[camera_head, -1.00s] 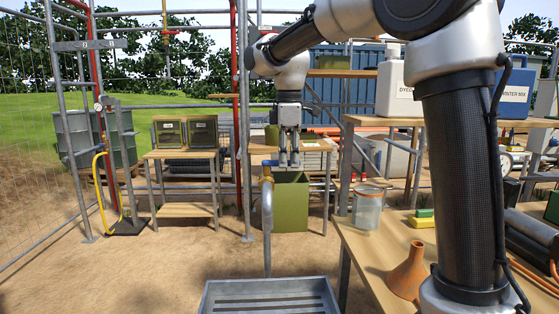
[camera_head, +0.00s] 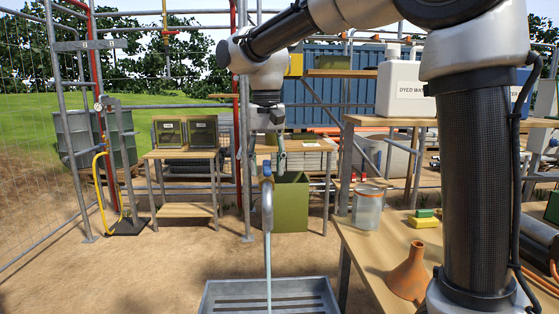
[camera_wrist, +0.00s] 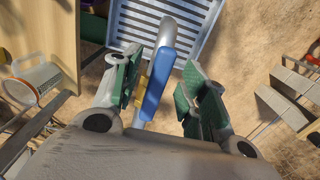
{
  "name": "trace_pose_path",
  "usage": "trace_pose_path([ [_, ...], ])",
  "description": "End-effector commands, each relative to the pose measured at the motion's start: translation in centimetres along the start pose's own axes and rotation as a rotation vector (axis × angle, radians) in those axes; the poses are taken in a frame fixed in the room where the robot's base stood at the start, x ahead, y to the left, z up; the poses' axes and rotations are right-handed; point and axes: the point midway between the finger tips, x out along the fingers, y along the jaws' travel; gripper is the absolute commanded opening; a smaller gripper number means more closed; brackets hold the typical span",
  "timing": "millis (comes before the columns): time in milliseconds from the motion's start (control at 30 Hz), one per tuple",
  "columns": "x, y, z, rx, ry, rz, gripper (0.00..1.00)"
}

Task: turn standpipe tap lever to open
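The standpipe tap (camera_head: 267,205) has a grey curved spout over a slatted grey trough. Its blue lever (camera_wrist: 156,85) lies roughly in line with the spout in the wrist view, above a yellow fitting (camera_wrist: 143,88). In the head view the lever (camera_head: 267,168) shows end-on, small, at the top of the tap. A pale bluish stream like water (camera_head: 268,265) runs from the spout down to the trough. My gripper (camera_wrist: 160,80) is open, with its green-padded fingers on both sides of the lever. The left finger is close to the lever; contact is unclear. A gap shows at the right finger.
The trough (camera_head: 215,296) stands below the tap. A wooden bench (camera_head: 372,262) at right holds a clear jar (camera_head: 367,207), an orange funnel (camera_head: 409,273) and sponges (camera_head: 424,219). A green bin (camera_head: 292,205) stands behind the tap. Bare ground lies at left.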

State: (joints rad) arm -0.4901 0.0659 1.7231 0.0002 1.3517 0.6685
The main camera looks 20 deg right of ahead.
Motion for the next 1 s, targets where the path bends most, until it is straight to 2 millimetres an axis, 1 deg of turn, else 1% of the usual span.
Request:
trace_pose_path([
  [67,0.0,0.0,0.0,0.000,0.000,0.000,0.43],
  [200,0.0,0.0,0.0,-0.001,0.000,0.001,0.64],
  [467,0.0,0.0,0.0,-0.001,-0.001,0.001,0.64],
  [567,-0.3,0.0,0.0,-0.001,0.000,0.000,0.64],
  [1000,-5.5,0.0,0.0,-0.001,0.000,0.000,0.64],
])
